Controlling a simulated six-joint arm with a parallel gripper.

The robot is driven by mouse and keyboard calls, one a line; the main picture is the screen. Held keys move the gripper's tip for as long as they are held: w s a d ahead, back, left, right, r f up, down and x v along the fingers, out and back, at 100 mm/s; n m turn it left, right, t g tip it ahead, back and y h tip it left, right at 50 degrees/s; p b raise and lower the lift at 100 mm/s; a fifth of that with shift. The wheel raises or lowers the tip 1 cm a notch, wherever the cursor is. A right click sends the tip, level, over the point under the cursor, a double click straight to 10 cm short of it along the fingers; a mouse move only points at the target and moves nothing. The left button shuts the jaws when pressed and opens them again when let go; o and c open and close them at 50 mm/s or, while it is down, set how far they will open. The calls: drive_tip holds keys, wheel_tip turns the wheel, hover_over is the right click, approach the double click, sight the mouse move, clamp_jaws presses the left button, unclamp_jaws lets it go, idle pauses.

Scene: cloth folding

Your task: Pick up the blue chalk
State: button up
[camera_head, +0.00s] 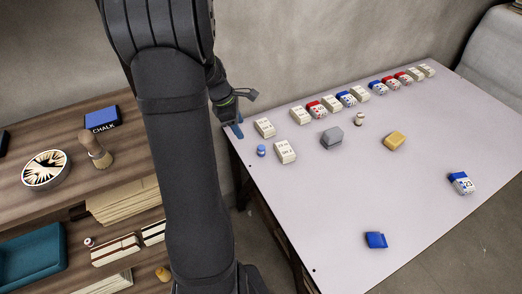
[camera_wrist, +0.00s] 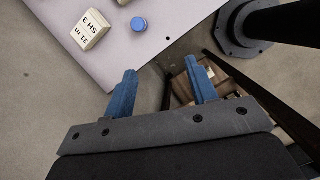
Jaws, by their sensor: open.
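A small blue cylinder (camera_head: 262,151), which may be the blue chalk, stands near the left edge of the table. It also shows in the wrist view (camera_wrist: 138,24), beyond my fingertips and close to the table edge. A blue box marked CHALK (camera_head: 101,118) lies on the wooden shelf at the left. A blue block (camera_head: 376,240) lies near the table's front. My gripper (camera_wrist: 157,66) is open and empty, its blue fingers spread beside the table edge. In the head view my gripper (camera_head: 237,129) is partly hidden behind my arm, left of the cylinder and apart from it.
The pale table (camera_head: 330,200) holds a row of white, red and blue blocks (camera_head: 346,98), a grey block (camera_head: 331,138) and a yellow block (camera_head: 395,140). The shelf carries a bowl (camera_head: 45,170) and a wooden-handled brush (camera_head: 95,150). The table's middle is mostly clear.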

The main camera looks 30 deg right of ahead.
drive_tip(key=w+d+f+n+h, duration=0.1)
drive_tip(key=w+d+f+n, duration=0.1)
drive_tip(key=w+d, duration=0.15)
approach(261, 146)
drive_tip(key=x, duration=0.5)
drive_tip(key=shift+w+f, duration=0.25)
drive_tip(key=shift+f, duration=0.05)
drive_tip(key=shift+s+x, duration=0.2)
drive_tip(key=shift+x, duration=1.1)
drive_tip(key=shift+s+x, duration=0.25)
drive_tip(key=shift+x, duration=1)
drive_tip(key=shift+d, duration=0.1)
drive_tip(key=c, duration=1.1)
drive_tip(key=shift+o, duration=0.2)
drive_tip(key=shift+r, duration=0.1)
